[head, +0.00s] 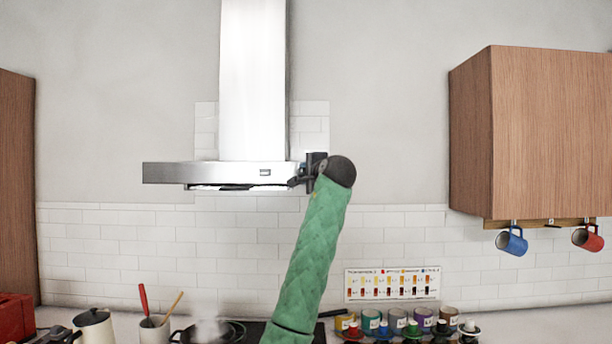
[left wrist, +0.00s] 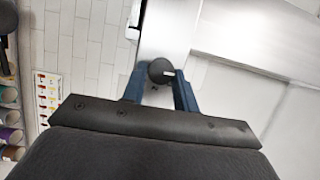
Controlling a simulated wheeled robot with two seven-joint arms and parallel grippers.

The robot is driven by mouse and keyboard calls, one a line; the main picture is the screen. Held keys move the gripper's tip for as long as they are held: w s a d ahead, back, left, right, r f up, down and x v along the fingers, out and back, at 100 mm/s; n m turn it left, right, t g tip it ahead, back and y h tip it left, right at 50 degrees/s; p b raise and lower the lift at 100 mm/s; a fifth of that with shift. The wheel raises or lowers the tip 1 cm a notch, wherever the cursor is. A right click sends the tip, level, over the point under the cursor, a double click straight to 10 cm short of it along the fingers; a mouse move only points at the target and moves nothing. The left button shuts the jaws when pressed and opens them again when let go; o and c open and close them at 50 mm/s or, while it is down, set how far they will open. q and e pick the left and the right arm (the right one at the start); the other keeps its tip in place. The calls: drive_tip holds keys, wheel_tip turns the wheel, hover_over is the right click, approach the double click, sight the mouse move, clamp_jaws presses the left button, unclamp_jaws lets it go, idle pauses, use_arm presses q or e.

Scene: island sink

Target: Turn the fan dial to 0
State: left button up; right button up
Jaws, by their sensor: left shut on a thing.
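The steel range hood (head: 225,174) hangs on the wall in the middle of the head view. My left gripper (head: 299,179) is at the right end of its lower body, with my green-sleeved arm reaching up from below. In the left wrist view, the round dark fan dial (left wrist: 160,70) sits between the two blue fingers of my left gripper (left wrist: 161,82), which are shut on it. A short pale mark shows on the right side of the dial. In the head view my gripper mostly hides the dial. My right gripper is not in view.
Below the hood is a dark cooktop (head: 250,331) with a steaming pan (head: 212,331). A wooden cabinet (head: 540,130) with a blue mug (head: 511,241) and a red mug (head: 587,238) under it is to the right. Several jars and bottles line the counter below. The wall beside the hood is clear.

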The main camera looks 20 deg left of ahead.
use_arm(q)
drive_tip(key=shift+f, duration=0.1)
drive_tip(key=o, duration=1)
drive_tip(key=shift+c, duration=0.2)
drive_tip(key=shift+s+d, duration=0.1)
drive_tip(key=b+v, duration=0.1)
drive_tip(key=v, duration=0.6)
drive_tip(key=shift+s, duration=0.2)
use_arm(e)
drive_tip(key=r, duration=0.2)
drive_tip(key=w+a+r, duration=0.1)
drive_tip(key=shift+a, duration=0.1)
use_arm(q)
drive_tip(key=shift+d, duration=0.1)
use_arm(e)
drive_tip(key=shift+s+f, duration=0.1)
